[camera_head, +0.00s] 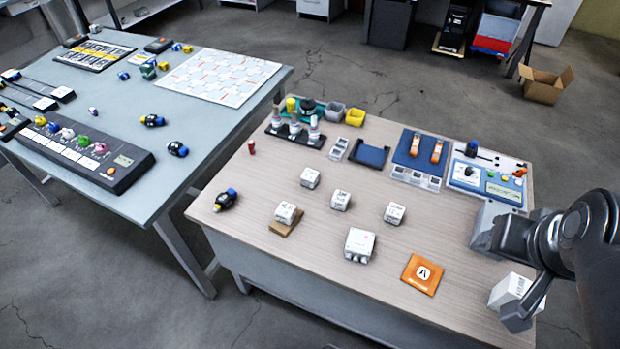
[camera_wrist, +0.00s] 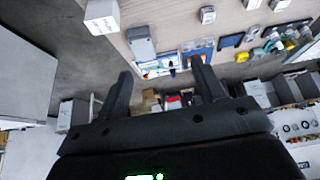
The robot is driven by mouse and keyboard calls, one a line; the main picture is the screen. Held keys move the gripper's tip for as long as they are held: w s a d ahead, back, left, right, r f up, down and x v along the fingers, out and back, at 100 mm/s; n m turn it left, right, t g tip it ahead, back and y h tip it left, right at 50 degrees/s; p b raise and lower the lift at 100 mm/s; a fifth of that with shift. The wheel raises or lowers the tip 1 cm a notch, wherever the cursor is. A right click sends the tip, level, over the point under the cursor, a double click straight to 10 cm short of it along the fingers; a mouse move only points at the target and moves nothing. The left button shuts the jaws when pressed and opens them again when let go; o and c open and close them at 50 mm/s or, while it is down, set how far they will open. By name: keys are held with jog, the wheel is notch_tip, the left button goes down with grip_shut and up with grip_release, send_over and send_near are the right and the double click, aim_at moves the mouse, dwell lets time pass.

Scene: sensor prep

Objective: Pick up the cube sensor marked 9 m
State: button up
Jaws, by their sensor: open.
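Several small white cube sensors stand on the wooden table: a back one (camera_head: 310,178), a middle one (camera_head: 340,200), a right one (camera_head: 395,213), and one (camera_head: 288,213) on a small brown piece. A white block (camera_head: 510,291) is at the table's right edge, partly behind my arm; a white block also shows at top left in the wrist view (camera_wrist: 102,16). The dark markings are too small to read, so I cannot tell which is 9 m. My gripper (camera_wrist: 162,78) is open and empty, its fingers apart from the cubes. In the head view it is at the right edge.
A larger white box with connectors (camera_head: 360,245) and an orange card (camera_head: 423,274) lie at the front. A grey box (camera_wrist: 142,43) stands near a blue-and-white panel (camera_head: 487,180). Bottles in a black rack (camera_head: 296,132) are at the back. A grey-blue table (camera_head: 190,115) stands left.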

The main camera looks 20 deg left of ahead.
jog(key=shift+o, duration=0.5)
jog(key=w+a+r+n+g, duration=0.1)
jog(key=w+a+r+n, duration=0.1)
jog(key=w+a+n, duration=0.65)
jog(key=n+g, duration=0.5)
jog(key=n, duration=2.2)
send_over(309, 176)
notch_tip(309, 176, down, 25)
jog(key=shift+w+f, duration=0.3)
jog(key=shift+f, duration=0.15)
jog(key=f, duration=1)
jog(key=shift+s+f, duration=0.25)
jog(key=shift+s, duration=0.05)
